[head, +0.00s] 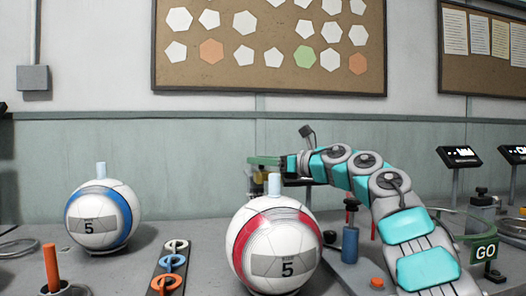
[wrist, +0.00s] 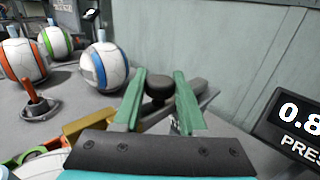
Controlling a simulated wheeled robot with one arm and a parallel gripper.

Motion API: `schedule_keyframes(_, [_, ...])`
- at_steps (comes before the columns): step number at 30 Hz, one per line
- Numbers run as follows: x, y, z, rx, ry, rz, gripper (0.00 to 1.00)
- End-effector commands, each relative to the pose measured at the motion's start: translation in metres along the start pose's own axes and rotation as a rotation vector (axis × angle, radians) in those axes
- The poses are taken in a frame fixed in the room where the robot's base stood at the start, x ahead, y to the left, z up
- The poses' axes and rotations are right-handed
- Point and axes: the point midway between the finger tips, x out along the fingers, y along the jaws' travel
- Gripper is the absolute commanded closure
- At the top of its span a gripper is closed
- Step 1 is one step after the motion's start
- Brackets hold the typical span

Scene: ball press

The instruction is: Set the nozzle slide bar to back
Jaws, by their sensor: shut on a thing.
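In the wrist view, a round dark knob (wrist: 158,88) stands between the two green fingers of my gripper (wrist: 161,76), which is shut on it. The knob seems to belong to the nozzle slide bar, a dark bar (wrist: 205,97) partly hidden behind the fingers. A brass block (wrist: 92,124) lies just left of the fingers. In the head view my gripper (head: 262,161) reaches left behind the red-striped ball (head: 272,232). The knob and most of the bar are hidden there, so I cannot tell the bar's position along its travel.
A blue-striped ball (head: 104,212) stands at the left. A rack of coloured rings (head: 171,270) and an orange lever (head: 52,268) are near the front. A blue cylinder (head: 350,245) and GO sign (head: 483,252) are to the right. A pressure display (wrist: 295,122) stands close right of the fingers.

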Motion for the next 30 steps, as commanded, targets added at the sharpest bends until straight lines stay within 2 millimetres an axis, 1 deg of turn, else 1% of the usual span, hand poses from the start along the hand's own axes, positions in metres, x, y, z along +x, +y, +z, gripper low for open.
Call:
schedule_keyframes(1, [0.004, -0.006, 0.008, 0.005, -0.002, -0.001, 1.0])
schedule_keyframes(5, [0.013, -0.016, 0.008, 0.003, -0.001, -0.001, 1.0])
schedule_keyframes(9, [0.021, -0.023, 0.005, 0.004, -0.001, 0.0, 1.0])
schedule_keyframes(14, [0.025, -0.026, 0.002, 0.001, -0.001, -0.003, 1.0])
schedule_keyframes(22, [0.024, -0.028, 0.001, 0.0, -0.003, -0.006, 1.0])
schedule_keyframes(23, [0.024, -0.028, 0.001, 0.0, -0.003, -0.007, 0.57])
schedule_keyframes(30, [0.025, -0.026, 0.001, 0.0, -0.001, -0.003, 0.3])
